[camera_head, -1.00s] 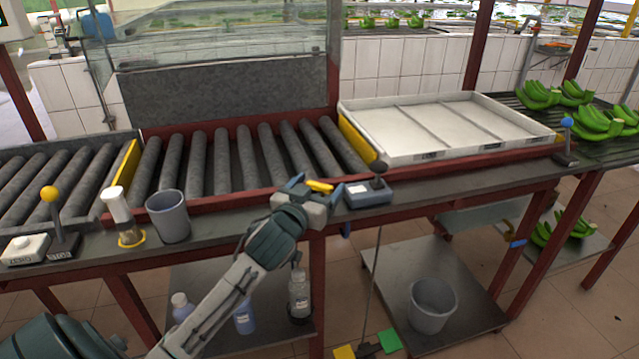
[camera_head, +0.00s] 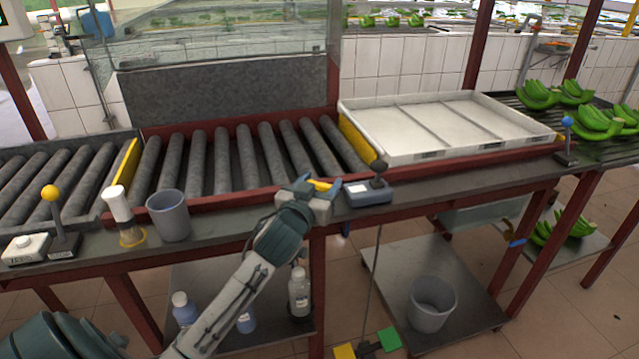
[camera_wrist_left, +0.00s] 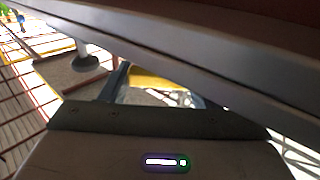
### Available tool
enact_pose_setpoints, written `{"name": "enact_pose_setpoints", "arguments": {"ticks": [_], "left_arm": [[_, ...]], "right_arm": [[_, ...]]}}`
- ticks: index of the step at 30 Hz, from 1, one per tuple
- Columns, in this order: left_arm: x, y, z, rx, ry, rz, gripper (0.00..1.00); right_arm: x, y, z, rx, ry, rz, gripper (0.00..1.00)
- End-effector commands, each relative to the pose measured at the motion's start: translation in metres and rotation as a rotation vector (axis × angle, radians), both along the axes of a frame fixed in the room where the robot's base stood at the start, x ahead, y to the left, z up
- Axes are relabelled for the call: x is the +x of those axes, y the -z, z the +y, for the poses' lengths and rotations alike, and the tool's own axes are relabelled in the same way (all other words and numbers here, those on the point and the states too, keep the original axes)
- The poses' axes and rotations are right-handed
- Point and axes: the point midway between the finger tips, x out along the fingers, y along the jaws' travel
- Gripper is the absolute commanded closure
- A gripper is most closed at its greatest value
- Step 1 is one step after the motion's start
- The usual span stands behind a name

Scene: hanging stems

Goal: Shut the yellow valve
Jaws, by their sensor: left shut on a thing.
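The yellow valve (camera_head: 319,185) shows as a short yellow bar at the front edge of the bench, left of the grey joystick box. My left gripper (camera_head: 322,187) is at it, with one finger on each side, shut on the yellow piece. In the left wrist view the yellow valve (camera_wrist_left: 158,80) shows between the dark fingers, partly hidden by a dark grey beam. The valve's body and pipe are hidden behind my gripper. My right gripper is in neither view.
The joystick box (camera_head: 370,193) stands close right of my left gripper. A grey cup (camera_head: 169,216), a white-handled tool (camera_head: 118,205) and a yellow-knobbed lever (camera_head: 55,215) stand to the left. Rollers and a white tray (camera_head: 440,150) lie behind. Bottles (camera_head: 299,292) stand below.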

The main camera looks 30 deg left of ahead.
Motion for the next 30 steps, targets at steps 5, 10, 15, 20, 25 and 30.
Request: {"name": "enact_pose_setpoints", "arguments": {"ticks": [5,10,15,20,25,30], "left_arm": [[0.000,-0.001,-0.002,-0.009,-0.096,-0.001,0.66],[-0.001,0.001,-0.002,-0.010,-0.227,-0.001,0.66],[-0.002,0.002,-0.003,-0.009,-0.365,-0.002,0.66],[-0.002,0.003,-0.003,-0.008,-0.482,-0.002,0.66],[-0.003,0.002,-0.003,-0.005,-0.577,-0.002,0.66],[-0.004,0.001,-0.003,-0.003,-0.639,-0.002,0.66]], "right_arm": [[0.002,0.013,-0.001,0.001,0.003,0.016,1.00],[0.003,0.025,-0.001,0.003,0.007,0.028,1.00],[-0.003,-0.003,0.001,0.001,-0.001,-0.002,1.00],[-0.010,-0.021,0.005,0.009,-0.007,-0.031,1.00],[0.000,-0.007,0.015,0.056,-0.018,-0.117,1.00],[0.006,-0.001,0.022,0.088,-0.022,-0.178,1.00]]}}
